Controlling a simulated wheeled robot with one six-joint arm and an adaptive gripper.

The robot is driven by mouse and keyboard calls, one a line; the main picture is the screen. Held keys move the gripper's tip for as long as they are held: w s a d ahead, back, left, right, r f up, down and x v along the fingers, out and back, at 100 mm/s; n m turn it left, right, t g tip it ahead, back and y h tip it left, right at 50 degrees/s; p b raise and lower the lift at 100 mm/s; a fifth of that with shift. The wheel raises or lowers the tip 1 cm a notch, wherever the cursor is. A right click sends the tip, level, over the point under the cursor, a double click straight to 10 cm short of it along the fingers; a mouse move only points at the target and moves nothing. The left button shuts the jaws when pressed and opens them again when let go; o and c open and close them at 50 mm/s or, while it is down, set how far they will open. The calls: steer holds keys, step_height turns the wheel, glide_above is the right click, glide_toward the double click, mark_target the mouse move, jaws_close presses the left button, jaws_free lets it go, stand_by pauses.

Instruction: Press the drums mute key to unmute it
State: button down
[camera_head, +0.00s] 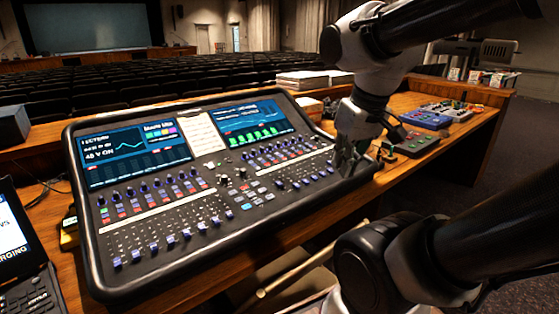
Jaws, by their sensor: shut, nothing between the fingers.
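The mixing desk (205,195) is a large black console lying on the wooden table, with two lit screens at its back and rows of knobs, faders and small coloured keys. Which key is the drums mute key is too small to tell. Red and other coloured keys (300,142) run below the right screen. My gripper (345,172) is shut and empty. It points down at the right end of the desk, over or close to its right edge. Whether it touches the surface cannot be told. The gripper hides part of that right end.
Small pedal-like boxes (425,119) stand on the table to the right. Papers (305,80) lie behind the desk. A dark device with a lit screen (12,235) is at the left edge. Seat rows (120,82) fill the hall behind. Open floor (500,185) lies right of the table.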

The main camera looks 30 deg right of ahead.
steer(key=w+f+m, duration=0.2)
steer(key=w+f, duration=0.1)
steer(key=w, duration=0.6)
steer(key=w+d+f+m+t, duration=0.1)
steer(key=w+f+m, duration=0.1)
steer(key=w, duration=0.6)
steer(key=w+d+f+m+t, duration=0.1)
steer(key=w+f+m, duration=0.1)
steer(key=w+f, duration=0.3)
steer(key=shift+w+d+m+y, duration=0.15)
steer(key=shift+w+y, duration=0.05)
steer(key=shift+w, duration=0.95)
steer(key=shift+w+d+m+y, duration=0.1)
steer(key=shift+w+m+y, duration=0.1)
steer(key=shift+w, duration=0.95)
steer(key=w, duration=0.2)
steer(key=w+d+m+t, duration=0.1)
steer(key=w, duration=0.1)
steer(key=w+d+r+m+t+h, duration=0.1)
steer(key=w, duration=0.1)
steer(key=shift+w+d+r, duration=0.1)
steer(key=shift+w+d, duration=0.05)
steer(key=shift+w, duration=0.25)
steer(key=w+d+r+m+t+h, duration=0.1)
steer(key=w+d+r+m+t, duration=0.1)
steer(key=w+r+m, duration=0.1)
steer(key=shift+w+d+r+t+h, duration=0.3)
steer(key=shift+w+d+r, duration=0.1)
steer(key=shift+r, duration=0.3)
